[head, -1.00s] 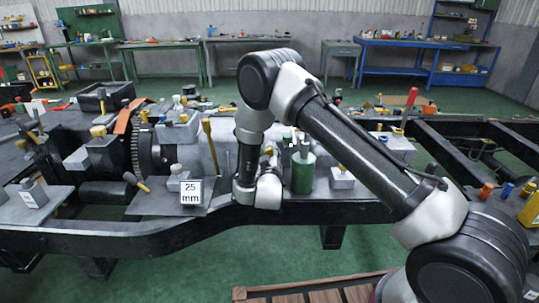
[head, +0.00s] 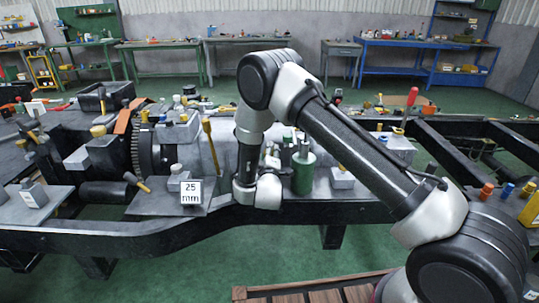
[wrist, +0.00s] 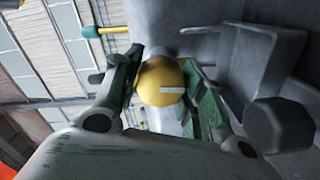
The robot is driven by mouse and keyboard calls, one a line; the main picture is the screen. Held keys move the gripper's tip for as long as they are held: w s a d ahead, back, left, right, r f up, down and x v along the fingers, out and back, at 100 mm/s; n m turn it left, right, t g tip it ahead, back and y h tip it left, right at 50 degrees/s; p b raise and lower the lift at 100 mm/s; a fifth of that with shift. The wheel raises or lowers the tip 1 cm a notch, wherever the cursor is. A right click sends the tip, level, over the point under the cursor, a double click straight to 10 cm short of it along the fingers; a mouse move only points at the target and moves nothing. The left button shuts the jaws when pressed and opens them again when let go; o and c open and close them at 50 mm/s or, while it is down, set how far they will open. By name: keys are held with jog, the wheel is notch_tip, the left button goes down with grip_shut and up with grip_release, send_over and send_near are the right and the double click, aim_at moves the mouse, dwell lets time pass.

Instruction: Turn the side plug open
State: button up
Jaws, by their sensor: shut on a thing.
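The side plug shows in the wrist view as a round yellow knob (wrist: 152,76) with a pale bar mark on its face. It sits against a grey metal housing (wrist: 205,40). My gripper (wrist: 162,78) has one finger on each side of the knob and is shut on it. The right finger is green and partly overlaps the housing's edge. In the head view my own arm hides the gripper and the plug.
A dark grey block (wrist: 280,125) stands close to the right finger in the wrist view. In the head view, a green cylinder (head: 304,173) stands right of my wrist, and a "25 mm" sign (head: 191,192) stands to the left on the bench plate.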

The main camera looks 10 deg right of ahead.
dwell(0.4)
jog(key=o, duration=1)
jog(key=shift+o, duration=0.2)
